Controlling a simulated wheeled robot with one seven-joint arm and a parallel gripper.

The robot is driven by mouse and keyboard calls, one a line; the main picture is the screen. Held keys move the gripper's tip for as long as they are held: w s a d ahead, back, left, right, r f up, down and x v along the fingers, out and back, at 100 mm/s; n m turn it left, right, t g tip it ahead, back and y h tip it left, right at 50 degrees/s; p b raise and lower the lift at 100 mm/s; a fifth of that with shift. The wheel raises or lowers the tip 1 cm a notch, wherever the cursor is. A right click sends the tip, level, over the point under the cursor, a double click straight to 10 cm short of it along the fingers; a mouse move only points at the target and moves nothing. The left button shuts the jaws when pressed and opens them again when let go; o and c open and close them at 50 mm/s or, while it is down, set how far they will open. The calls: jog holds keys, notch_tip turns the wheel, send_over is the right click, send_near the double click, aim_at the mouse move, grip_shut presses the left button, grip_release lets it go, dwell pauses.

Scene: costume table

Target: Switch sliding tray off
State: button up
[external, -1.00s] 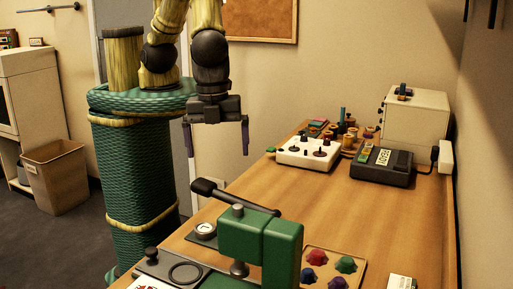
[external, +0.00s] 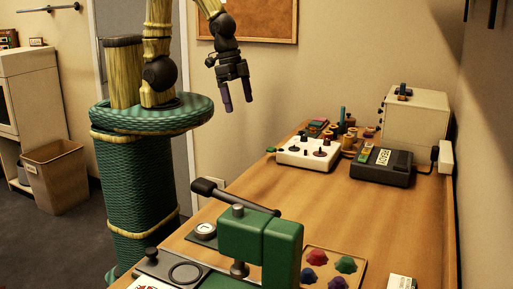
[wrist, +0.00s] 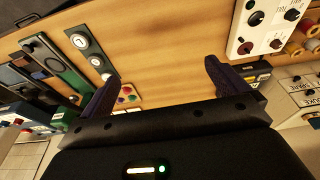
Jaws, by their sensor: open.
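My gripper (external: 239,104) is open and empty, raised above the left side of the table with its fingers pointing down. In the wrist view its two dark purple fingers (wrist: 163,90) are spread wide over bare wood. A white box with black knobs or levers (external: 308,153) stands toward the back of the table; it also shows at the top right of the wrist view (wrist: 262,28). A pale panel with small printed labels (wrist: 303,93) is at the right edge of the wrist view. I cannot tell which control belongs to the sliding tray.
A green press (external: 260,240) stands at the table's front, near a tray of coloured knobs (external: 332,256). A dark box with a label (external: 382,168), several spools (external: 350,138) and a cream box (external: 416,113) are at the back. The table's middle (external: 330,205) is clear.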

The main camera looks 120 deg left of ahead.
jog(key=c, duration=1.4)
jog(key=shift+d+f, duration=0.15)
jog(key=shift+d, duration=0.1)
grip_shut()
jog(key=s+d+f+m+y+b, duration=0.1)
jog(key=d+f+m+y+b, duration=0.15)
jog(key=d+f+m, duration=0.4)
jog(key=d+f+m+t+y+b, duration=0.1)
jog(key=d+f+m+y+b, duration=0.15)
jog(key=d+m, duration=0.55)
jog(key=s+d+f+m+y+b, duration=0.1)
jog(key=d+f+m+y+b, duration=0.15)
jog(key=d+f+m, duration=0.5)
jog(key=s+d+f+m+t+h+b, duration=0.2)
jog(key=s+d+m+t, duration=0.4)
jog(key=d, duration=0.5)
jog(key=s+d+f+m+t+h+b, duration=0.2)
jog(key=s+d+m+t, duration=0.4)
jog(key=s+d, duration=0.4)
jog(key=shift+d+f+h, duration=0.45)
jog(key=shift+d+f, duration=0.2)
jog(key=shift+d, duration=0.05)
